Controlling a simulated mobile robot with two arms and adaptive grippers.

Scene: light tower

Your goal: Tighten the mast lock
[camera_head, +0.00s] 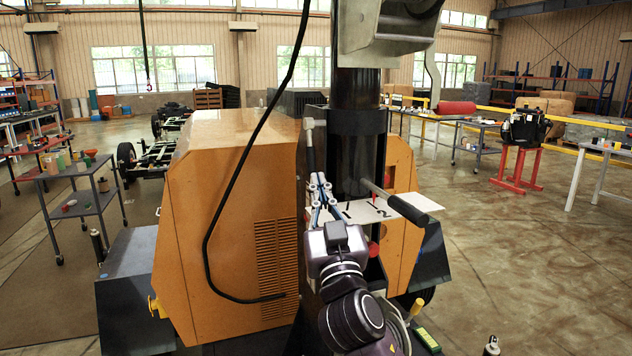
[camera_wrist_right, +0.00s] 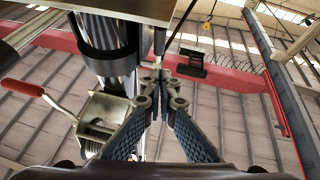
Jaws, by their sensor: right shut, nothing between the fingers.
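The black mast (camera_head: 352,150) stands upright through a dark collar beside the orange housing (camera_head: 230,190). A lever with a grey end (camera_head: 308,122) and a dark bar hangs on the collar's left side; it looks like the mast lock. My right gripper (camera_head: 317,178) is shut and empty, with its tips just below the bar's lower end; whether they touch cannot be told. In the right wrist view the shut fingertips (camera_wrist_right: 160,72) point up beside the mast (camera_wrist_right: 108,50). My left gripper is out of view.
A black cable (camera_head: 208,232) hangs over the housing. The wrist view shows a winch with a red handle (camera_wrist_right: 22,87).

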